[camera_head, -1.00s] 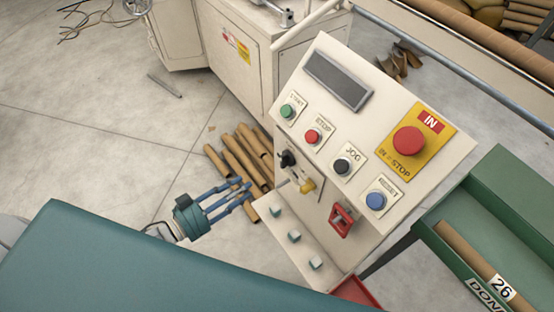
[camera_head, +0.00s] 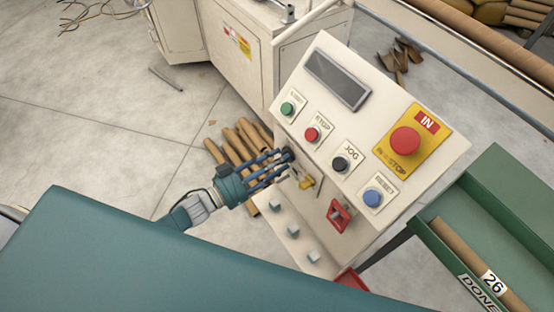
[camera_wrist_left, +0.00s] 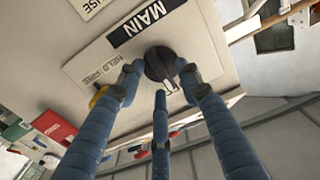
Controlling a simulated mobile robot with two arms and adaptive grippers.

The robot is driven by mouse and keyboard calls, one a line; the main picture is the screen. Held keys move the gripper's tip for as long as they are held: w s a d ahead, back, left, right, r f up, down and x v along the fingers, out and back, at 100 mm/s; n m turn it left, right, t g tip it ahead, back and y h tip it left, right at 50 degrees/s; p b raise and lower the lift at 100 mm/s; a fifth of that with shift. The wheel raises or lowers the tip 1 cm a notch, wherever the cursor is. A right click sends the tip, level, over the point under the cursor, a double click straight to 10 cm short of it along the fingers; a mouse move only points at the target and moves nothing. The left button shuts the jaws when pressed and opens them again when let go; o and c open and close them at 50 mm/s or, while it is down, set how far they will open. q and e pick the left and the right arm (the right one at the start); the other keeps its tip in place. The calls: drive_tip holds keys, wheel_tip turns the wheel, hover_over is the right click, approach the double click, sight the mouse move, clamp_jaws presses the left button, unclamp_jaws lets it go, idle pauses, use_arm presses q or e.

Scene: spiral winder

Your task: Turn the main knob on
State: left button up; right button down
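In the left wrist view the knob (camera_wrist_left: 161,65) sits below the word MAIN on a white label plate (camera_wrist_left: 120,50). My left gripper (camera_head: 281,163) reaches in from the left with its blue fingers spread. In the wrist view, two fingertips are on either side of the knob and the third is below it. The gripper is open; I cannot tell if any finger touches the knob. My right gripper is not in view.
A yellow knob (camera_head: 306,183) and a red lockout-like part (camera_head: 338,215) are close to the right. The console (camera_head: 322,140) also carries several push buttons and a big red stop button (camera_head: 405,141). Cardboard tubes (camera_head: 226,152) lie behind my gripper. A green bin (camera_head: 505,190) is at right.

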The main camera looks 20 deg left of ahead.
use_arm(q)
clamp_jaws()
drive_tip(key=shift+m, duration=0.4)
drive_tip(key=m+b, duration=0.2)
drive_tip(key=m, duration=0.3)
drive_tip(key=m+b, duration=0.2)
drive_tip(key=m, duration=0.4)
drive_tip(key=f+m+b, duration=0.1)
drive_tip(key=m+b, duration=0.1)
drive_tip(key=m, duration=0.4)
drive_tip(key=shift+d, duration=0.1)
idle(0.4)
